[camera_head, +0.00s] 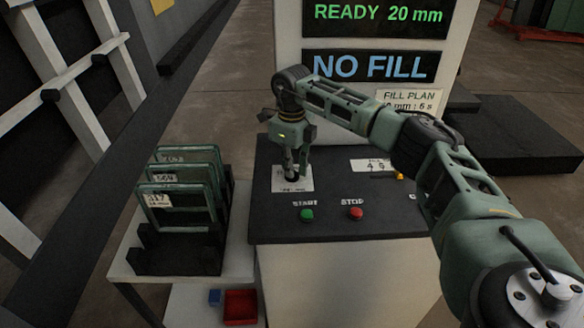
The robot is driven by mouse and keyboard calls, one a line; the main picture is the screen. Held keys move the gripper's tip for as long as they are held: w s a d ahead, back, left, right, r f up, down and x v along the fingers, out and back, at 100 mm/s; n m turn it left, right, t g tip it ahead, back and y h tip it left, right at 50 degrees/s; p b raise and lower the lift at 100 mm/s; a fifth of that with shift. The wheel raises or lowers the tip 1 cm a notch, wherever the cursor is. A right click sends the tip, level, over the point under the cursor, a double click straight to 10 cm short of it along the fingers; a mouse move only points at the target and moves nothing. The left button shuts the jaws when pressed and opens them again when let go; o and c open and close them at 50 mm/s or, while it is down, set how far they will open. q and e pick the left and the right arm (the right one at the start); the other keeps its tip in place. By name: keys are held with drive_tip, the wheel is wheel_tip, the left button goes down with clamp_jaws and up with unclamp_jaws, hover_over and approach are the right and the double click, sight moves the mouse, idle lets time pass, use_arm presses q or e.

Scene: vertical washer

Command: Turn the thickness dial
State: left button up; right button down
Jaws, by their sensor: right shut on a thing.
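The dark thickness dial (292,178) sits on a white plate (304,185) on the black top of the control console. My right gripper (295,166) points down over the plate and is shut on the dial. The fingers hide most of the dial, so its pointer and setting cannot be read. The upper screen (378,15) reads "READY 20 mm" in green. My left gripper is out of view.
A green START button (307,215) and a red STOP button (356,213) are in front of the dial. A "NO FILL" screen (370,67) stands behind. A rack (180,250) with green-framed panels is at left; a red tray (240,306) lies below.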

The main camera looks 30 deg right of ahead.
drive_tip(key=shift+r+n, duration=0.1)
drive_tip(key=shift+n, duration=0.9)
drive_tip(key=shift+a, duration=0.1)
drive_tip(key=c, duration=1.9)
unclamp_jaws()
drive_tip(key=shift+s, duration=0.1)
drive_tip(key=shift+r, duration=0.3)
wheel_tip(320, 180, up, 11)
drive_tip(key=shift+r, duration=0.2)
